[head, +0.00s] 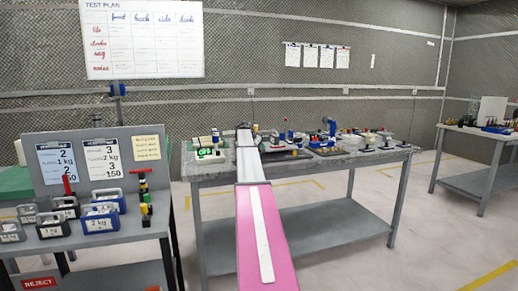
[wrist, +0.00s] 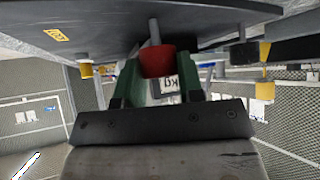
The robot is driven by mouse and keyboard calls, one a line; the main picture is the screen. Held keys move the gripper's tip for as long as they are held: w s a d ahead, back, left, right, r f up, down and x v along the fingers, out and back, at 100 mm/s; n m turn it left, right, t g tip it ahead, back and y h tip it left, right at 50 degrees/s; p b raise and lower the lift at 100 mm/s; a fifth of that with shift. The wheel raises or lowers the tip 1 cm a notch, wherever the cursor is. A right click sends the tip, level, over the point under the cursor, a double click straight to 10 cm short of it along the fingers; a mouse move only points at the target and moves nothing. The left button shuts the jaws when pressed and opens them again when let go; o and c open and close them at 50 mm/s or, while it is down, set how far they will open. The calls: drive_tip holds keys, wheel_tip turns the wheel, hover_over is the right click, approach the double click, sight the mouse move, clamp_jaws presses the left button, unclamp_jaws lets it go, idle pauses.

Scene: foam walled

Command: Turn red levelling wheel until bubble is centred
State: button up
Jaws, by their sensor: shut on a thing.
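In the wrist view, the red levelling wheel (wrist: 157,62) hangs on a grey stem under a dark plate (wrist: 110,38). My gripper (wrist: 159,78) is shut on this wheel, with one green finger on each side of it. In the head view, my arm reaches over the grey workbench (head: 222,171), and its own links hide the gripper and the wheel. I cannot make out the bubble in either view.
Yellow knobs sit left (wrist: 86,71) and right (wrist: 265,91) of the wheel under the dark plate. Several devices crowd the workbench top. A side table (head: 100,243) with weights stands at left. Open floor lies right of the bench.

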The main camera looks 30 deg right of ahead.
drive_tip(key=shift+s+n+t+y, duration=0.1)
drive_tip(key=shift+n+t+y, duration=0.3)
drive_tip(key=shift+n+t, duration=0.65)
drive_tip(key=shift+n, duration=0.35)
drive_tip(key=o, duration=0.9)
